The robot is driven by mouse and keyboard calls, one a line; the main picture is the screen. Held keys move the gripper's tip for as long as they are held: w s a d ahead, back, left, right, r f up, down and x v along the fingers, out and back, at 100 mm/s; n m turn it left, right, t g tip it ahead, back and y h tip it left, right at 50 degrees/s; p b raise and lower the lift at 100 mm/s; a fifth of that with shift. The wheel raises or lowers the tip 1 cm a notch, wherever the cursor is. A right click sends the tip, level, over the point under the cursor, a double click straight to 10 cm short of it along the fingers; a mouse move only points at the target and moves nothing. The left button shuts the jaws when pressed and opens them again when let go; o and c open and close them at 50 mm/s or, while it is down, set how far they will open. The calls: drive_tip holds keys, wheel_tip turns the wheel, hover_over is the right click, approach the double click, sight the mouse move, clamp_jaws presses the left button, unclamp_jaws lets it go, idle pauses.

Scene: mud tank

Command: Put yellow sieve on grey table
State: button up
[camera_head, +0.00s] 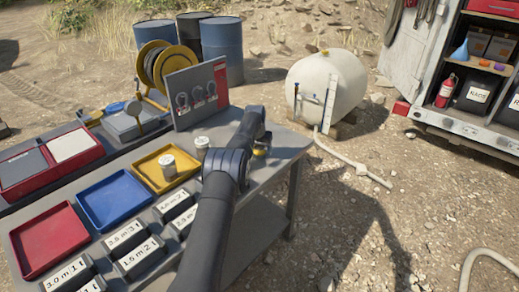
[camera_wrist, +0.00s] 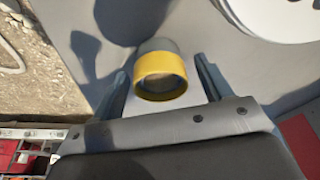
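The yellow sieve (camera_wrist: 162,75) is a short round cup with a yellow rim, seen in the middle of the wrist view. In the head view only a small yellow part (camera_head: 261,151) of it shows past my arm, near the table's right end. My gripper (camera_wrist: 163,66) is open, with one finger on each side of the sieve and a visible gap on both sides. The grey table (camera_head: 265,190) lies under them; its surface also shows in the wrist view (camera_wrist: 225,62). Whether the sieve rests on the table is unclear.
A white round canister (camera_head: 202,142) stands left of my arm. A red and grey panel (camera_head: 197,93) stands behind it. Yellow (camera_head: 151,180), blue (camera_head: 115,198) and red (camera_head: 48,240) trays and several labelled boxes lie to the left. The table's right strip is mostly clear.

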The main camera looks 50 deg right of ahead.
sight(260, 148)
drive_tip(key=v, duration=1.2)
drive_tip(key=shift+r, duration=0.2)
drive_tip(key=shift+d+f, duration=0.1)
drive_tip(key=x, duration=1.1)
drive_tip(key=shift+f, duration=0.35)
drive_tip(key=shift+w+d, duration=0.1)
drive_tip(key=shift+r, duration=1.55)
